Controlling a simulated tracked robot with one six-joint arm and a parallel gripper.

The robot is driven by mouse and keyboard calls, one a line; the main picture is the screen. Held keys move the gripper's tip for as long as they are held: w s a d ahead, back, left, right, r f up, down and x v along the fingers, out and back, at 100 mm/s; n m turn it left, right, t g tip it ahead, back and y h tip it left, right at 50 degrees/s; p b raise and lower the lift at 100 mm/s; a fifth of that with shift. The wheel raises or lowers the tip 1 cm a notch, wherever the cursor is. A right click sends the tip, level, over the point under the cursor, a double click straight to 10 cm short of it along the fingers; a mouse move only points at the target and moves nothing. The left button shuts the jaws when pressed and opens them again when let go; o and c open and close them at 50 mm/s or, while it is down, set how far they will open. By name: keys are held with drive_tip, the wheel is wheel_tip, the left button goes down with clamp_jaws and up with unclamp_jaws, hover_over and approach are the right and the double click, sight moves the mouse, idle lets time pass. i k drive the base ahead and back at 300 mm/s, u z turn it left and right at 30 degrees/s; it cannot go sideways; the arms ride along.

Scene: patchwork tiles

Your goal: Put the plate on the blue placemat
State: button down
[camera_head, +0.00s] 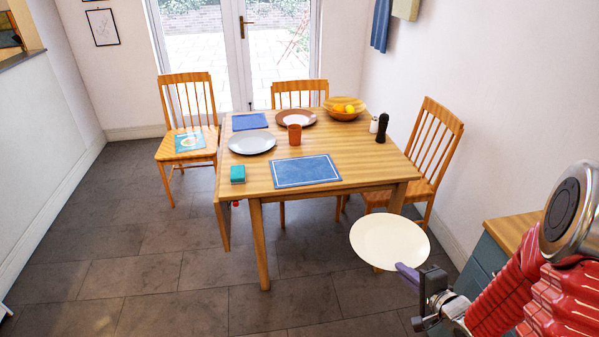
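A cream plate (388,241) is in the air in front of the table's right front corner, roughly level. My gripper (408,273), with a purple fingertip showing, is shut on the plate's near rim; the other fingertip is hidden. A blue placemat (305,171) with a pale border line lies bare at the table's front edge, to the left of and beyond the held plate. A second, plain blue mat (249,121) lies at the table's far left. A grey-white plate (252,142) and a brown-rimmed plate (296,117) also lie on the table.
The wooden table (355,155) carries an orange cup (294,134), a teal box (237,174), a fruit bowl (344,113), a white shaker (374,124) and a dark mill (382,128). A chair (425,160) stands at its right. A blue-grey cabinet (487,262) is beside my arm.

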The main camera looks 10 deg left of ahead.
sight(304, 170)
drive_tip(key=z, duration=0.55)
drive_tip(key=i, duration=0.1)
drive_tip(key=u, duration=1.9)
drive_tip(key=i, duration=1.6)
drive_tip(key=z, duration=0.1)
